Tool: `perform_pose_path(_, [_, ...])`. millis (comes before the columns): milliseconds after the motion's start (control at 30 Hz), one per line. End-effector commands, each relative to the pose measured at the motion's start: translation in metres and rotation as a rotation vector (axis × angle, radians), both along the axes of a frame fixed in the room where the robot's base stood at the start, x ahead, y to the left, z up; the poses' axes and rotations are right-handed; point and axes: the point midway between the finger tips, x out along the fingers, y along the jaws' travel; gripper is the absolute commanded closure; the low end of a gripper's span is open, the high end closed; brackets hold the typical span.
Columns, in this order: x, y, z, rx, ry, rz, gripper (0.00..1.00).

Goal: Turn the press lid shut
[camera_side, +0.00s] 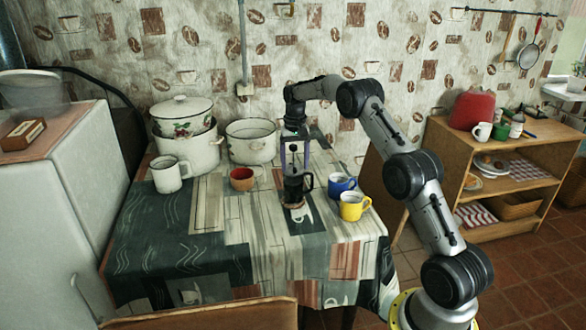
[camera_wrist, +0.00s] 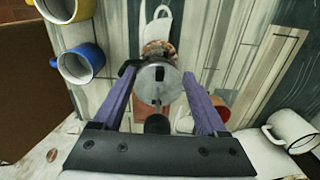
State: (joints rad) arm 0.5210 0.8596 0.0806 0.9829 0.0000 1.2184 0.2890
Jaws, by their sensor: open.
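The press, a dark coffee press (camera_side: 297,190) with a black handle, stands upright on the tablecloth. In the wrist view its round grey lid (camera_wrist: 157,84) lies between my finger tips, with a dark slot and a black knob on it. My gripper (camera_side: 295,170) is right above the press, pointing down. In the wrist view my gripper (camera_wrist: 159,76) is open, with one purple finger on each side of the lid. A small gap seems to show on both sides. The press body is mostly hidden under the lid.
A blue mug (camera_side: 342,187) and a yellow mug (camera_side: 354,207) stand close to the right of the press. A red bowl (camera_side: 242,179) is to the left, with a white mug (camera_side: 168,175) and enamel pots (camera_side: 251,142) beyond. The table front (camera_side: 185,255) is clear.

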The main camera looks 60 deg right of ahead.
Motion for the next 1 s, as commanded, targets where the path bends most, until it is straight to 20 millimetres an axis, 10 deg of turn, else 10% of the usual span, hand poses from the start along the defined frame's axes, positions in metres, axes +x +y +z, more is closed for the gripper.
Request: perform_pose_path(1000, [0.0, 0.0, 0.054, -0.001, -0.001, 0.0, 0.25])
